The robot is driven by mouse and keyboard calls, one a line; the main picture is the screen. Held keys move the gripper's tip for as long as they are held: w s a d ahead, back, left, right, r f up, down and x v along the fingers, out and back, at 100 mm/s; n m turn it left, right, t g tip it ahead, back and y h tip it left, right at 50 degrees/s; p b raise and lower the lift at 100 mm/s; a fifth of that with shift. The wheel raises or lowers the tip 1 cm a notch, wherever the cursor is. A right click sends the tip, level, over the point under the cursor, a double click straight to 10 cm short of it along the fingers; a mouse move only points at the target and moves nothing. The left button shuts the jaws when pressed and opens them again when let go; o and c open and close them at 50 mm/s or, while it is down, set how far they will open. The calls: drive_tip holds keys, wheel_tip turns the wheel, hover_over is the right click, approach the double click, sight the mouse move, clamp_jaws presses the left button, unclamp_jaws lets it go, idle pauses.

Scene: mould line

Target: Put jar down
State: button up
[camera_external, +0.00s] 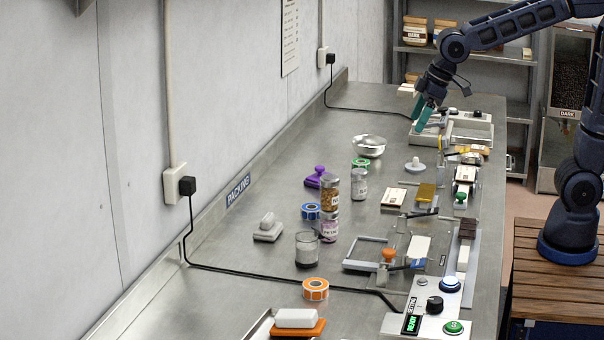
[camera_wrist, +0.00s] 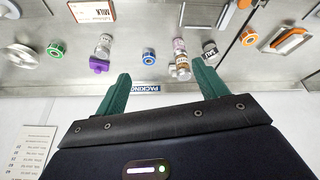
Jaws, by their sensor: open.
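In the external view my gripper (camera_external: 421,112) hangs over the far end of the bench, by a pale tray. Its green fingers show in the wrist view (camera_wrist: 165,82), spread apart with nothing between them. A jar with brown-gold contents (camera_external: 330,194) stands on a pink-labelled jar (camera_external: 328,229) near the middle of the bench. This stack also appears beyond the fingers in the wrist view (camera_wrist: 181,61). My gripper is well apart from all of these.
A metal bowl (camera_external: 369,146), a purple-handled stamp (camera_external: 315,178) and blue tape (camera_external: 310,212) stand near the jars. Frames and small tools crowd the bench's right side. A black cable (camera_external: 250,275) crosses the front. Bare steel shows along the wall.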

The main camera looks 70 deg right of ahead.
drive_tip(key=s+d+m, duration=0.1)
drive_tip(key=s+d, duration=0.4)
drive_tip(key=s, duration=0.6)
drive_tip(key=s+d+m, duration=0.2)
drive_tip(key=s+d, duration=0.3)
drive_tip(key=s, duration=0.7)
drive_tip(key=shift+d+f+h, duration=0.25)
drive_tip(key=shift+f+h, duration=0.05)
